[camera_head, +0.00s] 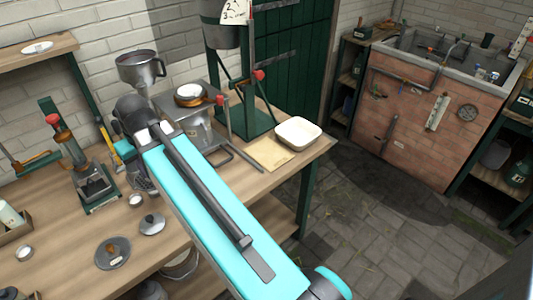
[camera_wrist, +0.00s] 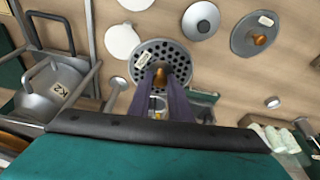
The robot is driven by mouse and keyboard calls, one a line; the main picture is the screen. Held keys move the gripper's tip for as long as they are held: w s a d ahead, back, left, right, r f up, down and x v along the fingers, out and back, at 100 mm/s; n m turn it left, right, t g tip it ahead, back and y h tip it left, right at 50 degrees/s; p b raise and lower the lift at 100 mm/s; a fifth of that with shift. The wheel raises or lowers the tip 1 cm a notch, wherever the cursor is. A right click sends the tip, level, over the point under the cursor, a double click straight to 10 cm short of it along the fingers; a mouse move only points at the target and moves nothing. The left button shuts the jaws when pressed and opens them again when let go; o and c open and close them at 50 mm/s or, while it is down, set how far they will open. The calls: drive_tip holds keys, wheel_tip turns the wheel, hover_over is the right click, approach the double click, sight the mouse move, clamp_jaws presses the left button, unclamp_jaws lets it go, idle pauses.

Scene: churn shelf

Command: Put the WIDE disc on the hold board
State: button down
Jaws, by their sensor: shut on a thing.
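In the wrist view my gripper (camera_wrist: 162,80) is shut on the orange-brown knob of a grey perforated disc (camera_wrist: 181,60) with a small pale label. I cannot tell whether the disc touches the bench. In the head view my arm hides most of it; an edge (camera_head: 143,184) shows. A solid grey disc with a label and orange knob (camera_head: 112,252) lies on the bench; it also shows in the wrist view (camera_wrist: 243,41). A smaller grey disc with a dark knob (camera_head: 152,225) lies beside it. The labels are unreadable. A flat tan board (camera_head: 268,154), possibly the hold board, lies at the bench's right end.
A white dish (camera_head: 298,133) stands by the tan board. A metal box-like stand (camera_head: 190,128) with a pan on it and a green frame (camera_head: 247,115) stand behind my arm. A red-handled press (camera_head: 90,182) is at left. Bare bench (camera_head: 55,225) shows at left.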

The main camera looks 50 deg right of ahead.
drive_tip(key=s+d+f+n+b, duration=0.1)
drive_tip(key=s+d+f+b, duration=0.1)
drive_tip(key=s+d, duration=0.4)
drive_tip(key=s+d+f+n+b, duration=0.2)
drive_tip(key=s+d+b, duration=0.2)
drive_tip(key=d, duration=1)
drive_tip(key=s+d+f+n+y+b, duration=0.1)
drive_tip(key=s+d+f+b, duration=0.1)
drive_tip(key=s+d, duration=0.7)
drive_tip(key=shift+s+d+f+n+b, duration=0.25)
drive_tip(key=shift+d+b, duration=0.2)
drive_tip(key=shift+d, duration=0.5)
drive_tip(key=shift+w+d+r+p, duration=0.3)
drive_tip(key=shift+w+p, duration=0.1)
drive_tip(key=shift+p, duration=1.05)
drive_tip(key=p, duration=0.3)
drive_tip(key=w+d+p, duration=0.1)
drive_tip(key=p, duration=0.3)
drive_tip(key=shift+d+f, duration=0.15)
drive_tip(key=shift+d, duration=0.1)
